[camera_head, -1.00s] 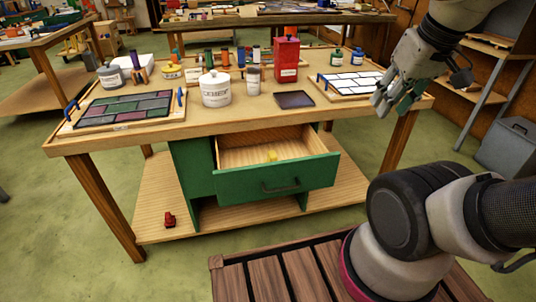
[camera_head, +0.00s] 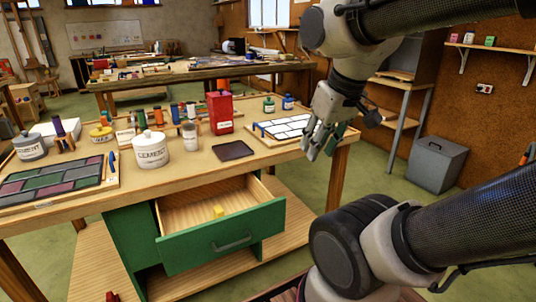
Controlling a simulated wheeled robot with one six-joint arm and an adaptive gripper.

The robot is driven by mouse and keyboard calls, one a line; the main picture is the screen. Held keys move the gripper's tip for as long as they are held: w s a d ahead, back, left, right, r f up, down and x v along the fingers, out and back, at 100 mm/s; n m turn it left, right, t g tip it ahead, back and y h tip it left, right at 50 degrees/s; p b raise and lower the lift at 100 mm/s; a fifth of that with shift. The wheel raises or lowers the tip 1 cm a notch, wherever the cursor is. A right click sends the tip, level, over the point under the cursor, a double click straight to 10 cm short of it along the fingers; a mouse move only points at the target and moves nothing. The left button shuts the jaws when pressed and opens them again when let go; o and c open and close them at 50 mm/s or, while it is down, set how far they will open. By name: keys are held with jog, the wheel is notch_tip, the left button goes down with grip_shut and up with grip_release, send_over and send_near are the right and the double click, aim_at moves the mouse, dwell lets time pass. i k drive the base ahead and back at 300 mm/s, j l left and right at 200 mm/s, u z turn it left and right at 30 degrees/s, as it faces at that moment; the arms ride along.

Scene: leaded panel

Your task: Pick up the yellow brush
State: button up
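A small yellow object (camera_head: 218,210), perhaps the yellow brush, lies inside the open drawer (camera_head: 222,237) under the workbench. Only a small part of it shows above the drawer front, so its full shape cannot be told. My gripper (camera_head: 321,146) points downward at the right end of the bench, beside the white-tiled panel (camera_head: 285,127). It is up and to the right of the drawer, well apart from the yellow object. Its fingers are spread with a gap between them, and nothing shows in its grasp.
On the bench (camera_head: 200,175) stand a white cement pot (camera_head: 150,152), a red can (camera_head: 220,112), a dark tray (camera_head: 233,150), several jars and a dark leaded panel (camera_head: 55,182). A grey bin (camera_head: 437,165) stands at the right. Green floor shows between the furniture.

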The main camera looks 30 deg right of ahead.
aim_at(219, 210)
jog(key=i+j+z, duration=0.2)
jog(key=j, duration=0.15)
jog(key=i+j+z, duration=0.2)
jog(key=j, duration=0.2)
jog(key=i+j+z, duration=0.2)
jog(key=j, duration=0.15)
jog(key=k, duration=0.1)
